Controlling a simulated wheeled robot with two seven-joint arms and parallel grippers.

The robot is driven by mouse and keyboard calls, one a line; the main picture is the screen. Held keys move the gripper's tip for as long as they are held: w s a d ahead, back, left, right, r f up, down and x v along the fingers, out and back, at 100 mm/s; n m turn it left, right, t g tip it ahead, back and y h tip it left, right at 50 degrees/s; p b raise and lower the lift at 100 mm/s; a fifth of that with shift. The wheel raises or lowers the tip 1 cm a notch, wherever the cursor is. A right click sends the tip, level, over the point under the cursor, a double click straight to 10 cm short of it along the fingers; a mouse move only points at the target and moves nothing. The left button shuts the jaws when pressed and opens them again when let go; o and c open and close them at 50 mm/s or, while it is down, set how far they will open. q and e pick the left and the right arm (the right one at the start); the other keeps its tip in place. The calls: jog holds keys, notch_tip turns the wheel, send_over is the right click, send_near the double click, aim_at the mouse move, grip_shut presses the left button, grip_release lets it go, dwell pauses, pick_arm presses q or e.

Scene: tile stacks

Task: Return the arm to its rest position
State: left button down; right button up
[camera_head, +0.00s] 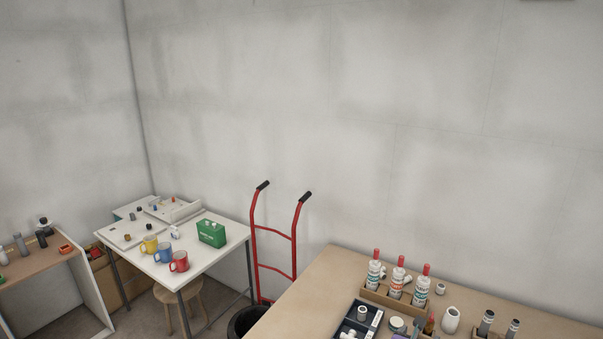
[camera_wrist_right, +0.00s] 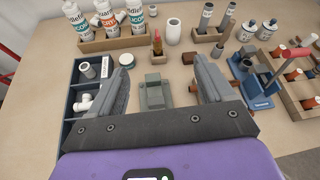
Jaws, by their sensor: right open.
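My right gripper (camera_wrist_right: 162,65) shows in the right wrist view, with its two grey fingers spread wide apart and nothing held between them. It is over the tan workbench (camera_wrist_right: 215,12). A small grey-green block-like item (camera_wrist_right: 153,92) shows in the gap between the fingers, apart from both. In the head view the same workbench (camera_head: 320,285) fills the lower right, and neither arm shows there. My left gripper is not in view.
Beside the fingers are a dark divided tray (camera_wrist_right: 78,77) with white fittings and a wooden rack (camera_wrist_right: 290,95). Cartridges (camera_wrist_right: 105,14) stand behind. The head view shows a red hand truck (camera_head: 294,235) and a white table (camera_head: 210,258) with mugs.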

jog(key=s+a+f+n+g+y, duration=0.1)
jog(key=s+a+f+n+y, duration=0.3)
jog(key=f+n, duration=0.45)
jog(key=s+a+f+n+g+y, duration=0.1)
jog(key=s+a+f+n+y, duration=0.15)
jog(key=a+f+n, duration=0.65)
jog(key=s+a+f+n+g+y, duration=0.2)
jog(key=s+a+f+n, duration=0.1)
jog(key=s+n, duration=0.4)
jog(key=s+a+f+n+g+y, duration=0.2)
jog(key=s+a+f+n+g, duration=0.1)
jog(key=s+n, duration=0.4)
jog(key=s+a+f+n+g+y, duration=0.2)
jog(key=s+f+n, duration=0.1)
jog(key=s+n, duration=0.4)
pick_arm(q)
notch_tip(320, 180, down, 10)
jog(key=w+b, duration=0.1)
jog(key=b, duration=0.9)
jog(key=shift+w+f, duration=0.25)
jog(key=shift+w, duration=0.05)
pick_arm(e)
notch_tip(320, 180, down, 10)
jog(key=s, duration=0.1)
jog(key=shift+a+r+n+g, duration=0.15)
jog(key=shift+a+n+g, duration=0.15)
jog(key=shift+n, duration=0.05)
